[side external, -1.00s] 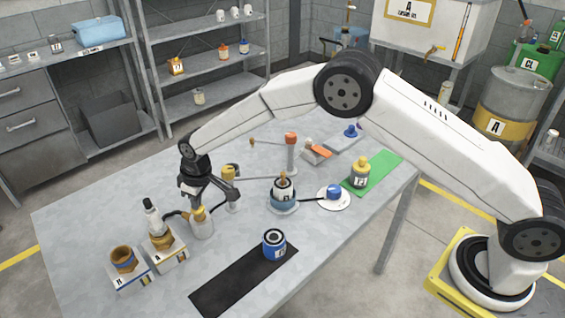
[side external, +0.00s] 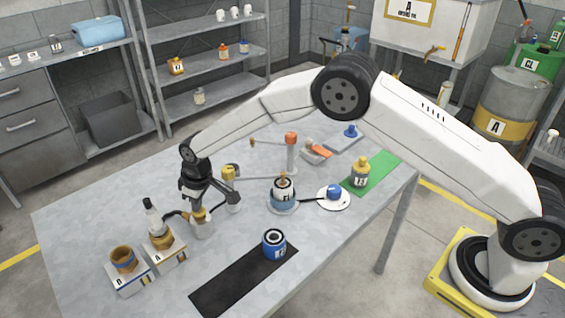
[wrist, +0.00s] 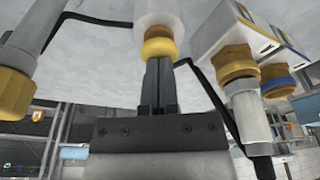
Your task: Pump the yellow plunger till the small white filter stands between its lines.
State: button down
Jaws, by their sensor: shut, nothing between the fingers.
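The yellow plunger (side external: 198,215) tops a small whitish pump body (side external: 202,229) on the left part of the table. My gripper (side external: 199,207) is shut and empty, pointing down with its fingertips at the plunger's top. In the wrist view my closed fingers (wrist: 159,62) meet the yellow knob (wrist: 160,48), apparently touching it. A dark hose links the pump to a block (side external: 167,258) with a brass fitting. The small white filter (side external: 153,218), dark-topped, stands upright in that fitting. It also shows in the wrist view (wrist: 251,118). Its lines are too small to read.
A second block with an empty-looking brass fitting (side external: 123,261) stands at the left. A yellow-topped post (side external: 229,174) is close behind my gripper. The front left table edge is clear.

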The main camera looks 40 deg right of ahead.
jog(key=shift+r, duration=3.4)
jog(key=shift+d, duration=0.1)
jog(key=shift+s+d+r, duration=0.1)
jog(key=shift+d+r, duration=0.05)
jog(key=shift+d, duration=0.05)
jog(key=s+d+r+m, duration=0.3)
jog(key=s+d+r, duration=0.1)
jog(key=s+d, duration=0.9)
jog(key=s+d+m, duration=0.1)
jog(key=s+d, duration=0.3)
jog(key=s, duration=0.3)
jog(key=s+d+m+h, duration=0.1)
jog(key=s+d, duration=0.3)
jog(key=s, duration=0.4)
jog(key=shift+s+d+f+m+t, duration=0.3)
jog(key=shift+d+f+m, duration=0.1)
jog(key=shift+m, duration=0.1)
jog(key=c, duration=1.3)
grip_release()
jog(key=shift+w, duration=0.1)
